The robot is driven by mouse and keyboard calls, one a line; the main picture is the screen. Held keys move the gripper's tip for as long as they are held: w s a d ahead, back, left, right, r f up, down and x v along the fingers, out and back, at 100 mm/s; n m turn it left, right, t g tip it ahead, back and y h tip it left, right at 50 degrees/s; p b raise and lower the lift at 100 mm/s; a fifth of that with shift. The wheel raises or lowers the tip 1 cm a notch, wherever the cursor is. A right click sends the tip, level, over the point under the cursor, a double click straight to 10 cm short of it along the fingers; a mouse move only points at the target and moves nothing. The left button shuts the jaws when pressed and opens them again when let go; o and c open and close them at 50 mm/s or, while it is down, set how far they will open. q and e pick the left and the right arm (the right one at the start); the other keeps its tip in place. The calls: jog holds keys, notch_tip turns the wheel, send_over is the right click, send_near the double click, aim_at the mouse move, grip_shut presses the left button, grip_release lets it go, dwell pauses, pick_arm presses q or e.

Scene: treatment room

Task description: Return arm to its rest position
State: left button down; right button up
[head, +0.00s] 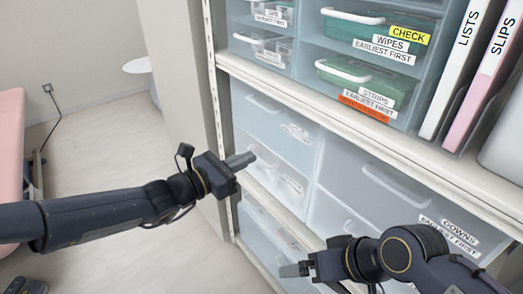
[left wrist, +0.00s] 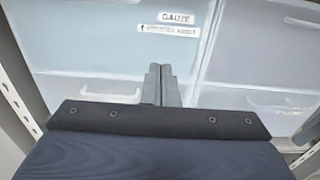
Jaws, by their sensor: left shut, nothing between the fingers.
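My left arm reaches in from the left in the head view. Its gripper (head: 241,161) is shut and empty in front of the upper left clear drawer (head: 262,112). In the left wrist view the two fingers (left wrist: 161,85) lie together below the label reading GAUZE (left wrist: 176,18), with nothing between them. My right gripper (head: 294,269) is at the bottom middle of the head view, pointing left in front of the lower drawers. Whether its fingers are open or shut is not clear.
A shelf unit with a metal upright (head: 213,75) holds closed clear drawers. Green boxes (head: 368,80) and upright binders (head: 455,70) stand on the shelf above. A pink padded couch (head: 10,120) is at the far left. The floor (head: 105,160) between is open.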

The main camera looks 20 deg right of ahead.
pick_arm(q)
jog(key=s+a+r+m+g+y, duration=0.2)
jog(key=s+a+m+y, duration=0.2)
jog(key=s+a+m, duration=0.95)
jog(key=s+a+f+m+t+y, duration=0.1)
jog(key=s+a+f+m+y, duration=0.35)
jog(key=a, duration=0.65)
jog(key=s+a+f+m+t+y, duration=0.1)
jog(key=s+a+f+m+y, duration=0.1)
jog(key=s+a+f+y, duration=0.55)
jog(key=a+r+h+p, duration=0.1)
jog(key=r+p, duration=0.8)
jog(key=r, duration=0.1)
jog(key=a+r+h+p, duration=0.1)
jog(key=a+r+p, duration=0.1)
jog(key=r+p, duration=0.8)
jog(key=shift+a+r+h, duration=0.25)
jog(key=shift+r+h, duration=0.05)
jog(key=shift+r, duration=0.2)
pick_arm(e)
notch_tip(320, 180, up, 19)
jog(key=shift+c, duration=0.5)
